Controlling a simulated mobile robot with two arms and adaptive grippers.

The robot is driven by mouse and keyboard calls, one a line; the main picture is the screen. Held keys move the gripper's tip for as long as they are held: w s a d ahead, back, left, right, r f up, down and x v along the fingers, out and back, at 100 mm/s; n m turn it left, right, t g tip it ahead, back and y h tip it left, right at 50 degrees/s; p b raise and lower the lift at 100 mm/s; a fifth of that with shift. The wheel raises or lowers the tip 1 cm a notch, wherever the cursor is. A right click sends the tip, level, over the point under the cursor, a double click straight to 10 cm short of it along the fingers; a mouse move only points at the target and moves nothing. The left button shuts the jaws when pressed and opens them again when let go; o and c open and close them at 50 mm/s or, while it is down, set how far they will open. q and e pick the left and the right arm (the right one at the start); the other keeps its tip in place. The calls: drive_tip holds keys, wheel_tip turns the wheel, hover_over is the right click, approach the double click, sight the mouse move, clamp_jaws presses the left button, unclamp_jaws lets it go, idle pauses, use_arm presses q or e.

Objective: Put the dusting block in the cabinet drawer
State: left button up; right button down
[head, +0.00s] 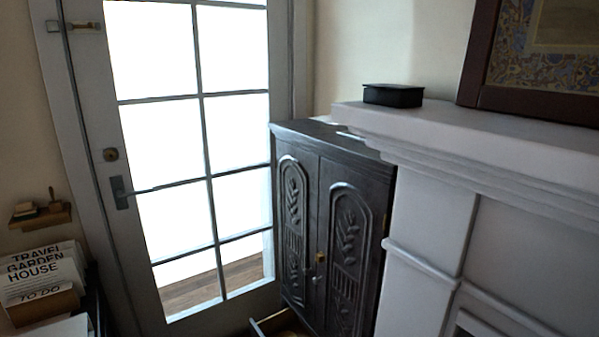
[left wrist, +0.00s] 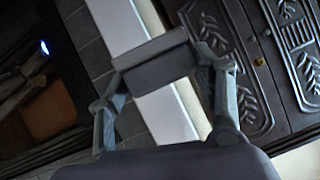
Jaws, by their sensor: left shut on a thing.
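My left gripper (left wrist: 160,66) is shut on a dark grey block, the dusting block (left wrist: 155,62), held between its two fingers in the left wrist view. The dark carved cabinet (head: 328,225) stands between the glass door and the white fireplace in the head view. Its two upper doors look shut. An open drawer (head: 268,326) juts out at its foot, cut off by the bottom edge of the picture. The cabinet's carved doors (left wrist: 285,60) also fill the right of the left wrist view, beyond the block. My right gripper is in neither view.
A white mantel (head: 480,130) carries a black box (head: 393,95) and a framed picture (head: 540,55). A glass door (head: 200,150) is on the left. A dark fireplace opening (left wrist: 50,90) shows in the wrist view.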

use_arm(q)
drive_tip(key=s+a+r, duration=0.2)
drive_tip(key=r, duration=1.1)
drive_tip(key=s+a+r, duration=0.2)
drive_tip(key=r, duration=1.2)
drive_tip(key=shift+r+m+g+h, duration=0.2)
drive_tip(key=shift+m+g+h, duration=0.1)
drive_tip(key=shift+m, duration=0.1)
drive_tip(key=shift+a, duration=0.1)
